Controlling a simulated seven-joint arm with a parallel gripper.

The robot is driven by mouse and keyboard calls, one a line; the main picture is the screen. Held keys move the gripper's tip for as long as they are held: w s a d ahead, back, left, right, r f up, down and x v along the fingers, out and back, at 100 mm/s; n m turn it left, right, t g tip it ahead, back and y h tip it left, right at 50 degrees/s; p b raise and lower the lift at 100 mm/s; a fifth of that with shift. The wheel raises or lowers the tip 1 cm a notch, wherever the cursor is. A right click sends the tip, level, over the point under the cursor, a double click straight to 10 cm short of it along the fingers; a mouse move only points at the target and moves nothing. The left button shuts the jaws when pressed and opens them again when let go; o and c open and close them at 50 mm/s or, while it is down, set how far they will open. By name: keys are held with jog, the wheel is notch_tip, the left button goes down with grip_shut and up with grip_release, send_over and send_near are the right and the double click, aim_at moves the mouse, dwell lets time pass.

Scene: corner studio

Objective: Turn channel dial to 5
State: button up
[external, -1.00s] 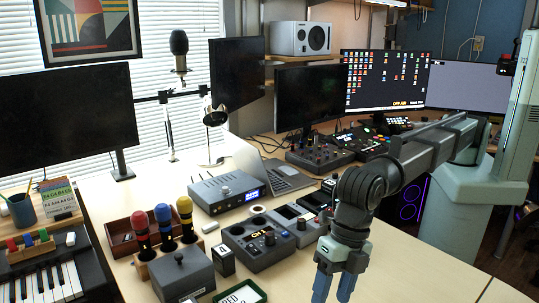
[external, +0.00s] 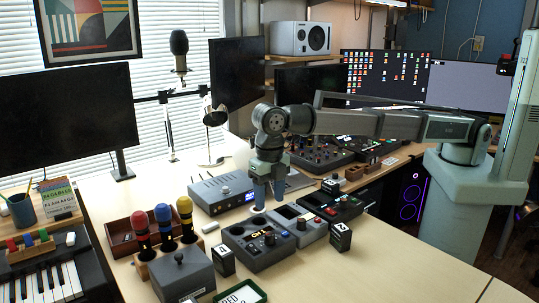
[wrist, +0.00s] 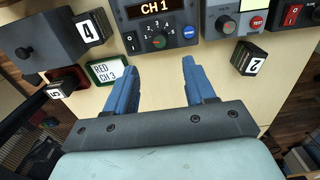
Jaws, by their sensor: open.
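The channel unit (external: 262,256) is a dark box on the table, seen in the external view. In the wrist view the channel unit (wrist: 180,31) shows a lit display (wrist: 155,8) reading CH 1. My gripper (external: 269,206) points down above the row of boxes. In the wrist view its two blue fingers (wrist: 161,60) are apart with nothing between them. The dial lies just beyond the fingertips, apart from them. The knob's pointer direction is too small to tell.
A grey lever box (external: 181,275) and coloured microphones (external: 163,225) stand nearby. A numbered block (external: 340,237) is at right.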

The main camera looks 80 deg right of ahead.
aim_at(270, 234)
notch_tip(270, 234, down, 11)
jog(key=shift+f, duration=0.1)
dwell(0.3)
jog(key=shift+c, duration=0.2)
grip_shut()
dwell(0.3)
